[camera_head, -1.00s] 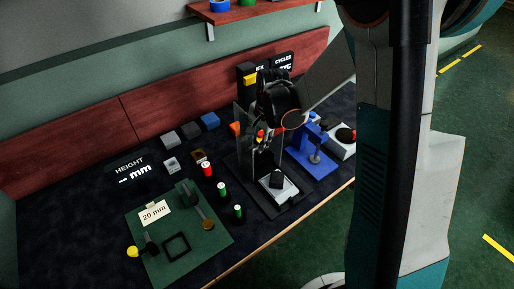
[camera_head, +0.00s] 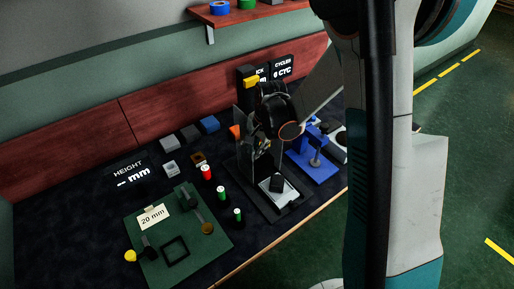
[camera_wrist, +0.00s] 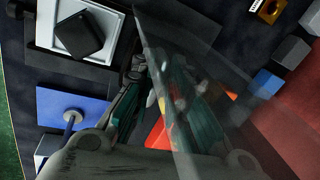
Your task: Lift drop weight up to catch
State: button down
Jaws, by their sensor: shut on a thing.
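My gripper (camera_head: 262,150) is inside the tester, above and behind the plate, beside the shield. In the wrist view the shield (camera_wrist: 160,55) cuts across the picture, with the black block (camera_wrist: 80,35) and white plate (camera_wrist: 106,17) at upper left. My gripper (camera_wrist: 165,100) is shut on what I take to be the drop weight. It is mostly hidden; small red and yellow parts show between the fingers.
A blue stand (camera_head: 316,165) is close on the tester's right. Red (camera_head: 206,173) and green-black (camera_head: 221,194) cylinders stand to its left. A green mat (camera_head: 205,243) with a 20 mm card lies at front left. A column with a yellow top (camera_head: 249,84) stands behind.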

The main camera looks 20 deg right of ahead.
notch_tip(320, 180, up, 20)
jog(key=p, duration=1.1)
jog(key=shift+r, duration=0.25)
jog(key=c, duration=2.1)
grip_release()
jog(key=shift+c, duration=0.2)
jog(key=o, duration=0.6)
jog(key=shift+w, duration=0.1)
jog(key=shift+r, duration=0.1)
jog(key=r, duration=0.3)
jog(key=s+r, duration=0.1)
jog(key=r, duration=0.3)
jog(key=s+d+r, duration=0.1)
jog(key=r, duration=0.3)
jog(key=shift+s+r, duration=0.1)
jog(key=shift+r, duration=0.15)
jog(key=s+f+n+t+b, duration=0.1)
jog(key=s+f+n+b, duration=0.2)
jog(key=s, duration=0.4)
jog(key=s+f+n+t+b, duration=0.2)
jog(key=s+f+n+b, duration=0.1)
jog(key=s+n, duration=0.2)
jog(key=s+a+f+n+t+h+b, duration=0.1)
jog(key=s+f+n+t+b, duration=0.1)
jog(key=s, duration=0.7)
jog(key=shift+f+n+b, duration=0.45)
jog(key=shift+n+b, duration=0.1)
jog(key=shift+n, duration=0.55)
